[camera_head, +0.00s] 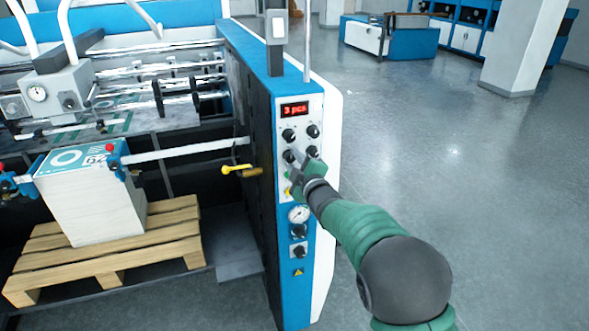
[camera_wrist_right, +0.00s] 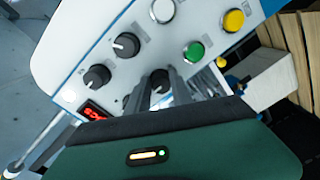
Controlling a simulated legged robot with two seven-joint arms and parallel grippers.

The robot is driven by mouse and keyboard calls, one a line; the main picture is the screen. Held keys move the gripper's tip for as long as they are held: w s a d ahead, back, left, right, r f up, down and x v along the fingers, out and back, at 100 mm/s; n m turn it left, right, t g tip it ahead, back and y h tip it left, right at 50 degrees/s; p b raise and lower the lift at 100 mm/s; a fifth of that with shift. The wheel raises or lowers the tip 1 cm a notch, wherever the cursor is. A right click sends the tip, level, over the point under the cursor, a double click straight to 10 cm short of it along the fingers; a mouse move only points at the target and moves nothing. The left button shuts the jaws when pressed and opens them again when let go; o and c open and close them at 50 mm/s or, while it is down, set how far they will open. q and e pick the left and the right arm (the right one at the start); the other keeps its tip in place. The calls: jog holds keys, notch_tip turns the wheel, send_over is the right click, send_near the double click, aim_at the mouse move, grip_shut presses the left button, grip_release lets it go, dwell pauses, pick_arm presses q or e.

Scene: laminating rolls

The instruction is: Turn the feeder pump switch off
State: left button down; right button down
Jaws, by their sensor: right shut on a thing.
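The control panel (camera_head: 311,102) has several black rotary knobs under a red display (camera_head: 295,110) reading "3 pcs". My right gripper (camera_head: 297,168) is at the panel, by the lower row of knobs. In the right wrist view its fingers (camera_wrist_right: 172,85) are shut on a black knob (camera_wrist_right: 159,81), mostly hidden between them. Two other black knobs, one at the upper left (camera_wrist_right: 126,45) and one lower (camera_wrist_right: 97,77), stand free. No label is readable, so I cannot tell which knob is the feeder pump switch or its setting. My left gripper is not in view.
A green button (camera_wrist_right: 194,51) and a yellow button (camera_wrist_right: 233,20) sit close to the fingers. A yellow-handled lever (camera_head: 238,169) juts out left of the panel. A pallet (camera_head: 110,262) with a paper stack (camera_head: 92,205) stands left.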

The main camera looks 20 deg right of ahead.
jog(key=shift+a, duration=0.15)
dwell(0.3)
jog(key=c, duration=1.5)
grip_release()
jog(key=o, duration=0.4)
jog(key=shift+s+a+r, duration=0.1)
jog(key=shift+c, duration=0.2)
jog(key=shift+a, duration=0.1)
jog(key=shift+s+b, duration=0.25)
jog(key=shift+b, duration=0.05)
jog(key=s+d+b, duration=0.1)
jog(key=s+b, duration=0.3)
jog(key=s, duration=1.2)
jog(key=shift+s+r+b, duration=0.15)
jog(key=shift+r+b, duration=0.15)
